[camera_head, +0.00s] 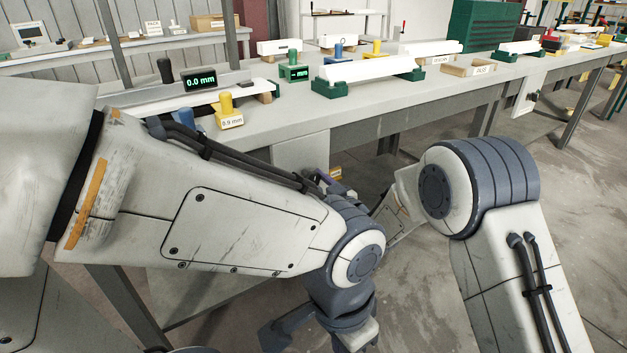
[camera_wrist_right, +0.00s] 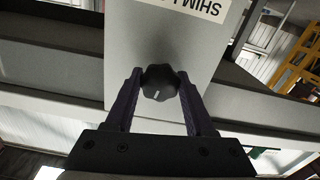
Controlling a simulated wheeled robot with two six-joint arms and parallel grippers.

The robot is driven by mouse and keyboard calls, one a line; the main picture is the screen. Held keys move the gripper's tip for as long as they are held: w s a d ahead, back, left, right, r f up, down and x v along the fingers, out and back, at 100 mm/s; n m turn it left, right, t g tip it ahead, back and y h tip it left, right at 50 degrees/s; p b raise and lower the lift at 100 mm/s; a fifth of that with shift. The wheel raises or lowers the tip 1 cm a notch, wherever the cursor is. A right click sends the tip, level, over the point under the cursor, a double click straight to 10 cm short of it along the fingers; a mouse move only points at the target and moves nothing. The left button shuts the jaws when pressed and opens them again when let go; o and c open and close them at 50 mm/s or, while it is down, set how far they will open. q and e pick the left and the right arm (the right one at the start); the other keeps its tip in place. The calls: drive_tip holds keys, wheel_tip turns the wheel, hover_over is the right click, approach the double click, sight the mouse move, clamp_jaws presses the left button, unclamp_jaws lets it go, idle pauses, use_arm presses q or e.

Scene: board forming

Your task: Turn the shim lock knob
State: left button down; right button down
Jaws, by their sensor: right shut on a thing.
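The shim lock knob (camera_wrist_right: 159,82) is black and lobed, with a short white mark pointing toward the bottom of the right wrist view. It sits on a pale grey panel (camera_wrist_right: 185,35) with a label (camera_wrist_right: 203,8) that reads "SHIM", upside down and cut off by the edge. My right gripper (camera_wrist_right: 160,78) has its two dark fingers on either side of the knob and is shut on it. In the head view the right gripper (camera_head: 326,181) is small and partly hidden by my left arm, low beside the workbench. My left gripper cannot be made out there.
The workbench (camera_head: 290,124) carries a gauge display (camera_head: 199,80) reading 0.0 mm, a yellow piece (camera_head: 227,104) with a 0.9 mm label, and a white bar on green supports (camera_head: 368,70). My left arm covers the bench's near left part. Open floor lies at the right.

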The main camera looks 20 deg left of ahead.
drive_tip(key=m+p, duration=0.1)
drive_tip(key=m, duration=0.3)
drive_tip(key=shift+r+m, duration=0.1)
drive_tip(key=shift+m, duration=0.2)
drive_tip(key=m+p, duration=0.1)
drive_tip(key=m, duration=0.2)
drive_tip(key=shift+m, duration=0.3)
drive_tip(key=m+p, duration=0.1)
drive_tip(key=m, duration=0.3)
drive_tip(key=shift+p, duration=0.35)
drive_tip(key=shift+m+p, duration=0.5)
drive_tip(key=shift+m, duration=1.3)
drive_tip(key=shift+c, duration=1.3)
unclamp_jaws()
